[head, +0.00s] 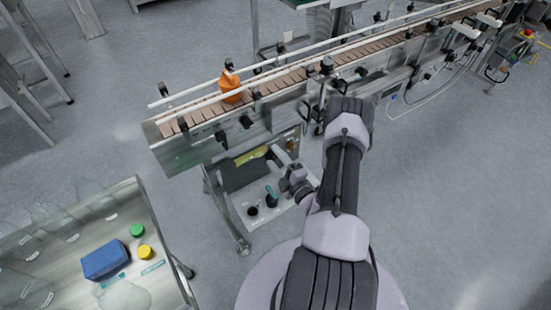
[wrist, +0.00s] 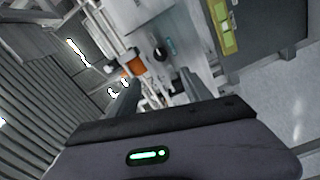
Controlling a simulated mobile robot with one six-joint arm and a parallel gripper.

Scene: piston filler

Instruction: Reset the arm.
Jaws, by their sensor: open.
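My gripper (wrist: 160,80) shows in the wrist view with its two fingers apart and nothing between them. It appears clear of any surface. In the head view my arm rises from the lower middle and bends in front of the conveyor (head: 192,112). Part of my wrist shows left of the arm, above a low shelf, and the fingertips cannot be made out there. An orange bottle (head: 230,88) stands on the conveyor's left part. An orange shape beyond the fingers in the wrist view may be the same bottle.
A metal table (head: 128,196) at the lower left holds a blue block (head: 105,260), a green cap (head: 137,230), a yellow cap (head: 145,252) and several clear bottles. Under the conveyor is a shelf (head: 240,212) with small items. The floor at right is clear.

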